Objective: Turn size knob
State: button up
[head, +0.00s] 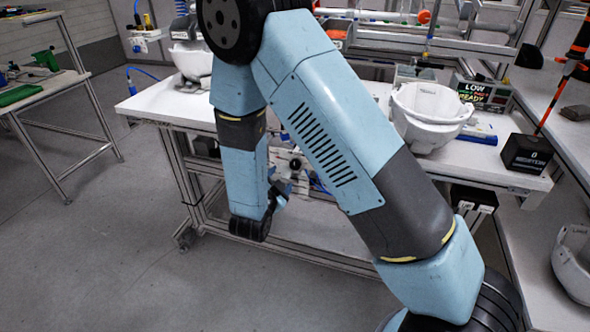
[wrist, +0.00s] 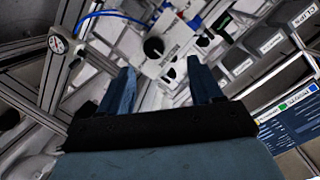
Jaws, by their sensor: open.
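A round black knob (wrist: 153,47) sits on the front of a white box (wrist: 172,40) in the wrist view. I cannot tell for sure that it is the size knob. My gripper (wrist: 162,78) is open and empty, its two blue fingers pointing toward the box. The knob appears between and beyond the fingertips, apart from them. In the head view a small dark round part (head: 295,164) shows beside my arm under the white table, near my gripper (head: 281,190). My arm hides part of that area.
The white table (head: 160,106) holds white helmet shells (head: 428,112) and a small lettered display (head: 484,93). Grey bins (wrist: 270,43) are right. Open floor (head: 90,240) lies left.

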aim_at(294, 167)
jog(key=s+f+t+h, duration=0.1)
jog(key=s+f+t, duration=0.1)
jog(key=s+f, duration=0.15)
jog(key=x, duration=1.3)
jog(key=shift+w+d+r, duration=0.1)
jog(key=shift+w+r, duration=0.1)
jog(key=shift+r, duration=0.2)
